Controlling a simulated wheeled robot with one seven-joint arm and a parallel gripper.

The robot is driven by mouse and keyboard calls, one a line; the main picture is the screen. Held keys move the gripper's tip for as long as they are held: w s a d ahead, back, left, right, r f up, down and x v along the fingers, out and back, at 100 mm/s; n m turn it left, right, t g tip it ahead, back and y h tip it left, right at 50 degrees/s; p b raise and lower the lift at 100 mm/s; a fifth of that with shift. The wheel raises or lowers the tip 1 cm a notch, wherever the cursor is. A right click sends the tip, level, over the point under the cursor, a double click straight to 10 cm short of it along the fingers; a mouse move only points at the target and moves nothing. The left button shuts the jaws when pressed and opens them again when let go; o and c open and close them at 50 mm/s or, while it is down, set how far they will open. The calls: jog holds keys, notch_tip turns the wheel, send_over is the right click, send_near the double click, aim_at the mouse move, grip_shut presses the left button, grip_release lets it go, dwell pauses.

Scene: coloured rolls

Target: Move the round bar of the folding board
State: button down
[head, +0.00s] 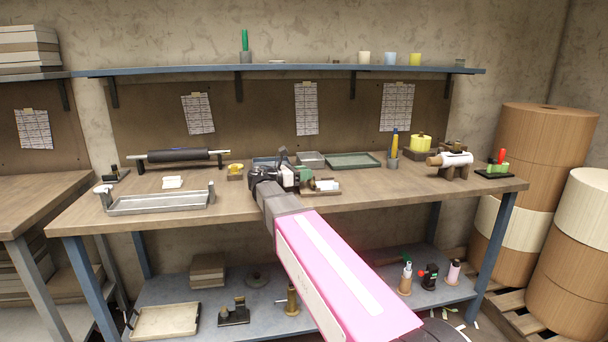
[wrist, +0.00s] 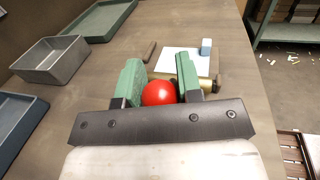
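The folding board (head: 325,185) is a small wooden board with a white sheet on the bench, just right of my gripper (head: 287,178). In the wrist view the board (wrist: 215,66) lies beyond the fingers. A brass-coloured round bar (wrist: 210,87) runs along its near edge, partly hidden by my fingers. A red ball-shaped knob (wrist: 158,93) shows between the green fingers of my gripper (wrist: 160,75). It fills most of the gap. I cannot tell whether the fingers press on it or whether it is joined to the bar.
A grey tray (wrist: 52,60), a green tray (wrist: 103,17) and a blue tray (wrist: 20,115) lie left of the gripper in the wrist view. A long metal tray (head: 160,204) and a black roller (head: 178,155) are left on the bench. A white roll (head: 457,159) stands right.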

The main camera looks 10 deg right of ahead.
aim_at(327, 183)
jog(key=shift+d+r, duration=0.1)
jog(key=y, duration=0.1)
jog(key=d+r+y, duration=0.1)
jog(key=shift+d+m+y, duration=0.1)
jog(key=shift+m+y, duration=0.3)
jog(key=y, duration=0.1)
jog(key=d+y, duration=0.1)
jog(key=shift+s+d+r+g+y, duration=0.1)
jog(key=shift+d+r+g+y, duration=0.1)
jog(key=shift+g+y, duration=0.15)
jog(key=d+y, duration=0.1)
jog(key=d+m+y, duration=0.1)
jog(key=y, duration=0.1)
jog(key=shift+r+y, duration=0.1)
jog(key=shift+y, duration=0.15)
jog(key=shift+s+d+m+y, duration=0.1)
jog(key=shift+d+m+y, duration=0.2)
jog(key=shift+d+y, duration=0.7)
jog(key=y, duration=0.1)
jog(key=d+f+y, duration=0.1)
jog(key=y, duration=0.3)
jog(key=shift+d+f+m, duration=0.3)
jog(key=shift+d+f, duration=0.05)
jog(key=shift+s+d+f+y, duration=0.1)
jog(key=shift+d+f+y, duration=0.3)
jog(key=shift+y, duration=0.55)
jog(key=shift+d+f+y, duration=0.2)
jog(key=shift+f+y, duration=0.25)
jog(key=shift+y, duration=0.5)
